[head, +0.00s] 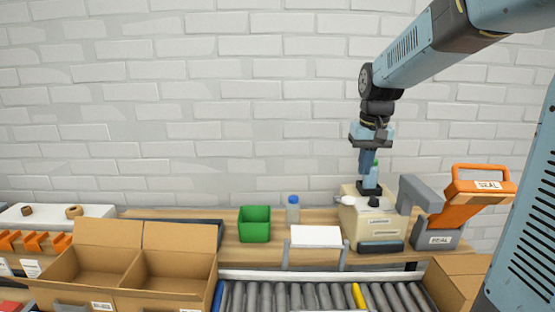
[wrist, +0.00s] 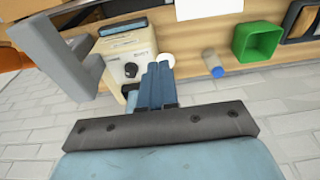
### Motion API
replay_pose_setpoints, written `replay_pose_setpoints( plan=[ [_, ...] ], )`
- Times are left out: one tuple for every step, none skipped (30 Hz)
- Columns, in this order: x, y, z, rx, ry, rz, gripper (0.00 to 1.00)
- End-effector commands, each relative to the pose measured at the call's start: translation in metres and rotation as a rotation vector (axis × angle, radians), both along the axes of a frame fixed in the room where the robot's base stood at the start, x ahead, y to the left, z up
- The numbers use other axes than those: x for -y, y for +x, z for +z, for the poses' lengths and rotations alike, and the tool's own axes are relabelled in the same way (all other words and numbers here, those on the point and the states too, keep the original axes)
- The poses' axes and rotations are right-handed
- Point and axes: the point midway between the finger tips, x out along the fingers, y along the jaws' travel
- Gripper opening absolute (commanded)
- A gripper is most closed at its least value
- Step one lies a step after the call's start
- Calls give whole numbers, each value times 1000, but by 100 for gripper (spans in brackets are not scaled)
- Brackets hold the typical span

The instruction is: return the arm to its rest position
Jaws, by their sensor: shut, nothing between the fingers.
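My arm reaches in from the upper right of the head view, with its wrist pointing down. My gripper (head: 369,186) is just above or in front of the top of a beige machine (head: 352,222); the exact gap is hard to judge. In the wrist view my gripper's blue fingers (wrist: 158,72) are together with nothing between them. The beige machine (wrist: 118,62) with its black knob lies just beyond and left of them there. A small bluish shape with a green top (head: 374,170) shows beside the fingers in the head view; I cannot tell what it is.
A grey bracket (head: 420,193) and an orange-handled sealer (head: 482,200) stand right of the machine. A blue-capped bottle (head: 293,210), a green bin (head: 254,224) and a white panel (head: 316,236) are to its left. Open cartons (head: 180,262) and a roller conveyor (head: 290,296) lie in front.

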Motion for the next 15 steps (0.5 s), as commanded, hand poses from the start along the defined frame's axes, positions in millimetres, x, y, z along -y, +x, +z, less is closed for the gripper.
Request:
replay_pose_setpoints(
  plan=[
    [1,-14,6,21,1,-1,0],
    [1,-21,9,32,2,-1,0],
    [1,-31,12,48,3,-1,0],
    [1,-39,15,59,3,-2,0],
    [1,-46,17,70,4,-1,0],
    [2,-56,19,84,4,-1,0],
    [2,-63,21,96,4,-1,0],
    [1,-71,22,107,4,0,0],
    [2,-80,24,122,4,0,0],
    [2,-88,25,134,4,0,0],
    [1,-95,26,145,4,0,0],
    [2,-105,26,159,3,0,0],
    [2,-112,26,170,3,0,0],
    [2,-119,27,182,3,-1,0],
    [2,-129,27,197,2,-1,0]
  ],
)
